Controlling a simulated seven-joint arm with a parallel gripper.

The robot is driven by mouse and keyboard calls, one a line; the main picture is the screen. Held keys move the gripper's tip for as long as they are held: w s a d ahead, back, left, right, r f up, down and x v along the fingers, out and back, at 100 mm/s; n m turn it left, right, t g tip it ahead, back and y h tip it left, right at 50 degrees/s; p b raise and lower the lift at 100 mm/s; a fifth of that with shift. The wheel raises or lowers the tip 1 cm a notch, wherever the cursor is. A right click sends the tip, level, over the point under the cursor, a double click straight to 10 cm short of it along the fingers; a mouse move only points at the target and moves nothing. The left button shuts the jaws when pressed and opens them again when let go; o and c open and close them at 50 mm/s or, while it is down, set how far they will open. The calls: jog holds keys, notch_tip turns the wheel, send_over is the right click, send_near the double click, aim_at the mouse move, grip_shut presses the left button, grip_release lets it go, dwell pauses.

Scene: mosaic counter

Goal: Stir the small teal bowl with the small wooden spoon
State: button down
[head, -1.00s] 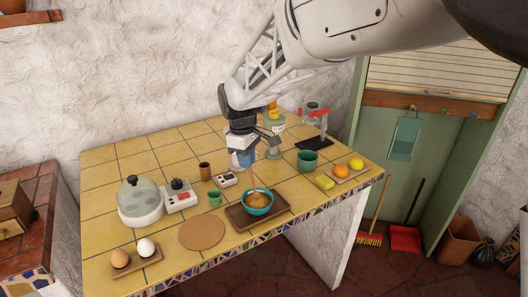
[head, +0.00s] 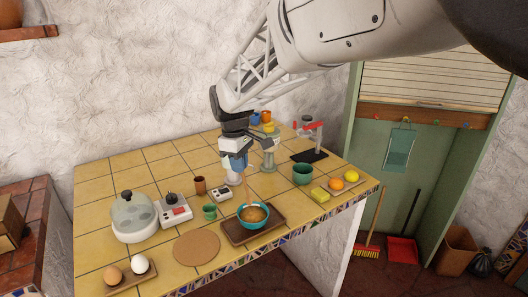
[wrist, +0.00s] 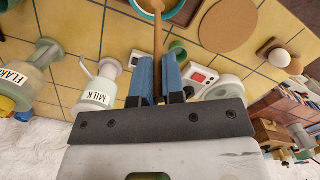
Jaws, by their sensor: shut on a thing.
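The small teal bowl (head: 265,223) holds brown contents and sits on a brown tray (head: 236,239); it also shows cut off at the top of the wrist view (wrist: 187,14). The wooden spoon (head: 244,190) stands nearly upright, its lower end in the bowl's contents. Its handle (wrist: 158,45) runs between the blue fingers in the wrist view. My gripper (head: 238,167) is above and just behind the bowl, shut on the upper handle. The spoon's lowest end is hidden in the contents.
A round cork mat (head: 197,247) lies at front left. A larger green cup (head: 303,174) and yellow sponge (head: 320,195) are right. The milk jar (wrist: 100,92) is close by.

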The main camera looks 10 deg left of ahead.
jog(key=shift+r, duration=1.9)
